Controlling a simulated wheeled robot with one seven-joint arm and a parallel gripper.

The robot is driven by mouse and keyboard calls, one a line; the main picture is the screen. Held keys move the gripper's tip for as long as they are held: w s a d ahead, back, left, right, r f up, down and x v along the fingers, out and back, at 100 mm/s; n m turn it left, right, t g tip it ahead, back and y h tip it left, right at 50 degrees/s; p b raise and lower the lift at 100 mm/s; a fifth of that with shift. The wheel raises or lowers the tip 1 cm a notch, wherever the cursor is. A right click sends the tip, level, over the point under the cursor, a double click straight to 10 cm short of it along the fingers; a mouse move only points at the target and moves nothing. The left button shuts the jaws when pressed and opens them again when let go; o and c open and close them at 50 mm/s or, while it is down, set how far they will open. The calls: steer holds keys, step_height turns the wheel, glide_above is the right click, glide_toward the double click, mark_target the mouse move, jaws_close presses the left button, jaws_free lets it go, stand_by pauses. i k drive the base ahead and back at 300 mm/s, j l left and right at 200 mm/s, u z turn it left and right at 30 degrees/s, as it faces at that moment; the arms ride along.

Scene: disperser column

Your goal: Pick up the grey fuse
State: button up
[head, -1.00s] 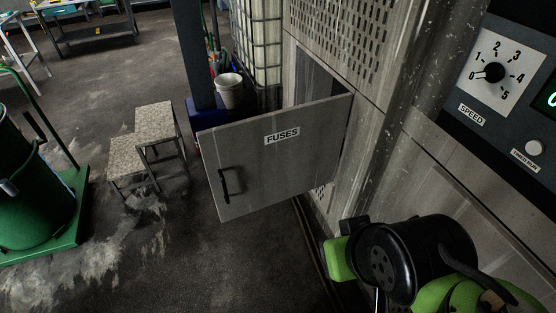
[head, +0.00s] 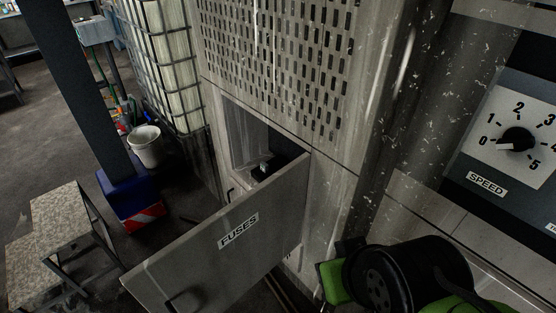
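The compartment (head: 240,140) in the grey column has its door (head: 215,255), labelled FUSES, standing open toward me. A small light grey item (head: 263,166) shows inside, partly hidden behind the door's top edge; I cannot tell whether it is the grey fuse. My arm, black and green, is at the bottom right, to the right of the open door. My gripper's fingertips cannot be made out, so its state is unclear.
A control panel with a SPEED knob (head: 516,139) is at the right. A two-step stool (head: 62,222) stands at the left. A white bucket (head: 146,148) and a caged tank (head: 165,60) are behind the door. Dark floor is clear between stool and door.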

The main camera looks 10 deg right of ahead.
mark_target(264, 167)
steer(key=i, duration=0.1)
steer(key=k+j+z, duration=0.1)
steer(key=j, duration=0.25)
steer(key=k+j+z, duration=0.1)
steer(key=j, duration=0.2)
steer(key=j+z, duration=0.1)
steer(key=j, duration=0.4)
steer(key=k+j+z, duration=0.15)
steer(key=j, duration=0.3)
steer(key=j+z, duration=0.1)
steer(key=j, duration=0.4)
steer(key=k+j+z, duration=0.1)
steer(key=j, duration=0.35)
steer(key=i+j+z, duration=0.1)
steer(key=j, duration=0.25)
steer(key=i+j+z, duration=0.25)
steer(key=i+j, duration=0.15)
steer(key=j, duration=0.35)
steer(key=i+j+z, duration=0.15)
steer(key=j, duration=0.2)
steer(key=i+j+z, duration=0.2)
steer(key=i, duration=0.35)
steer(key=i+j+z, duration=0.15)
steer(key=i+j, duration=1.1)
steer(key=i, duration=0.1)
